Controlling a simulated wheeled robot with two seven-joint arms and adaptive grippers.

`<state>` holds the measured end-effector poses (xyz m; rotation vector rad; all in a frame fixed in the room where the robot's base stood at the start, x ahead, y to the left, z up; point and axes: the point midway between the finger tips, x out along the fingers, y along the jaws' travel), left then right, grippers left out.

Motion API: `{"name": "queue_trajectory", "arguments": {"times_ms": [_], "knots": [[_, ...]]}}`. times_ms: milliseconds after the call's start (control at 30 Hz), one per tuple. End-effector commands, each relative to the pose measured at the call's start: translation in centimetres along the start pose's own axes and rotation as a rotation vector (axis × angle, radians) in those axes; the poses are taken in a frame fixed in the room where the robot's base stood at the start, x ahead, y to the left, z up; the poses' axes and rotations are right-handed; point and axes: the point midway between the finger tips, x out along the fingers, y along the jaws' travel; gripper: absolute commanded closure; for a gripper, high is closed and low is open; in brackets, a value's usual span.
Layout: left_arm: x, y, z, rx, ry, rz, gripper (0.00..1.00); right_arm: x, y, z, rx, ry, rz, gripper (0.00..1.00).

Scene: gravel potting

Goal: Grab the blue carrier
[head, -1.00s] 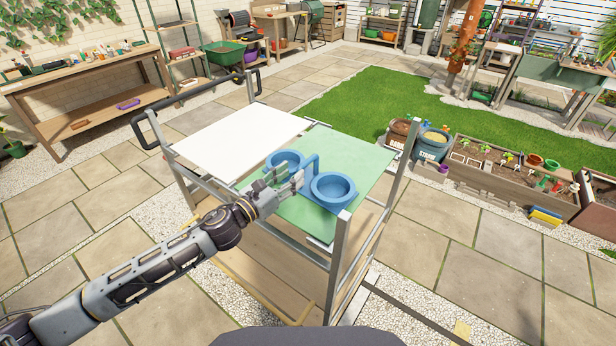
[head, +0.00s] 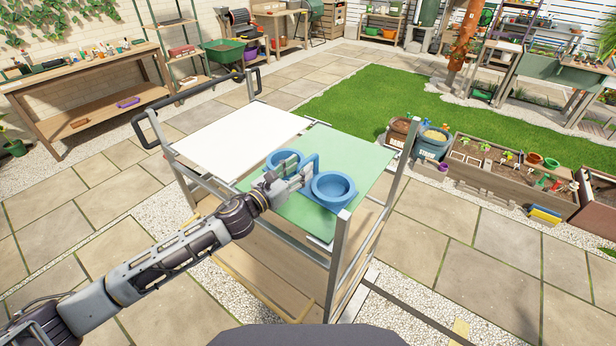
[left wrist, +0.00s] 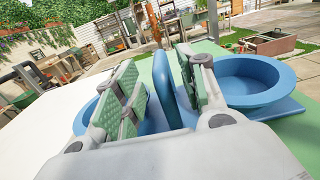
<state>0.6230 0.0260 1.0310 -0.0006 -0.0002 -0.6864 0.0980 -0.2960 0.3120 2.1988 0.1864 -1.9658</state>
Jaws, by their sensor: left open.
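The blue carrier (head: 333,187) stands on the green top of the cart. It has two round cups with an upright handle (left wrist: 163,88) between them. My left gripper (head: 291,176) is at the carrier, level with the handle. In the left wrist view its two green-padded fingers (left wrist: 158,92) stand apart, one on each side of the handle, with a gap visible at the left finger. The left gripper is open. The fingers hide part of the carrier's middle. My right gripper is not in either view.
The cart's top has a green mat (head: 361,154) and a white panel (head: 237,133); metal corner posts (head: 341,262) rise at its edges. A black push handle (head: 197,92) is at the far left. Planters and two tubs (head: 432,143) stand on the ground to the right.

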Motion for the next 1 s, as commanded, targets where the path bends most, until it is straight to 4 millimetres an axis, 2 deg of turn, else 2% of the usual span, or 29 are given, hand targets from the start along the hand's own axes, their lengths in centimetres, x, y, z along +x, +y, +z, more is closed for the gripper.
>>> {"name": "queue_trajectory", "arguments": {"times_ms": [267, 500, 667, 1000], "knots": [[2.3, -0.2, 0.4, 0.000, -0.001, 0.000, 0.59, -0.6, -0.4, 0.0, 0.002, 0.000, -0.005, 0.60], [4.0, -0.2, 0.3, 0.000, 0.000, 0.000, 0.59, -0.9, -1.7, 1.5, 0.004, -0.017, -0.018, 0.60], [4.4, -0.1, 0.2, 0.001, 0.001, 0.000, 0.59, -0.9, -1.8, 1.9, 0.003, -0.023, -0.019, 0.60], [4.4, -0.2, 0.2, 0.000, 0.001, 0.000, 0.59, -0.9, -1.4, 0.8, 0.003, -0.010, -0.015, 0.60]]}}
